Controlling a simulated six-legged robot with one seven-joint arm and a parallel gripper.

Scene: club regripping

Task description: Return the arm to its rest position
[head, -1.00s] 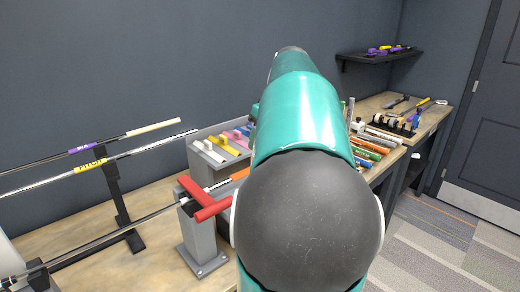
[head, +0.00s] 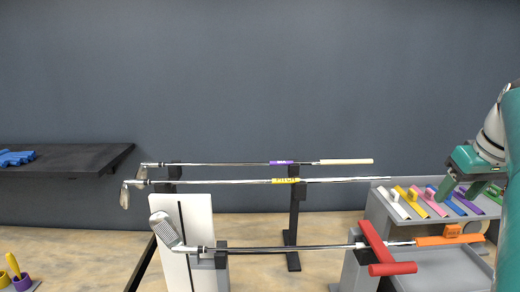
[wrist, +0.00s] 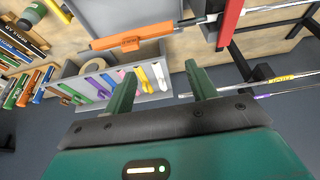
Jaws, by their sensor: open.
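My gripper (wrist: 163,90) is open in the wrist view, with its two green fingers apart and nothing between them. In the head view my gripper (head: 462,194) is at the right, above the grey tray of coloured pieces. The nearest golf club (head: 290,248) lies level in its stand, with an orange grip (head: 436,240) on its right end. A red clamp (head: 382,252) sits across its shaft. The orange grip also shows in the wrist view (wrist: 110,42), beyond my fingers and apart from them.
Two more clubs, with a purple label (head: 281,163) and a yellow label (head: 286,181), rest on black posts behind. The grey tray (head: 378,207) holds several coloured pieces. A dark shelf (head: 70,158) is at the left. The wooden bench (head: 335,225) has bare patches.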

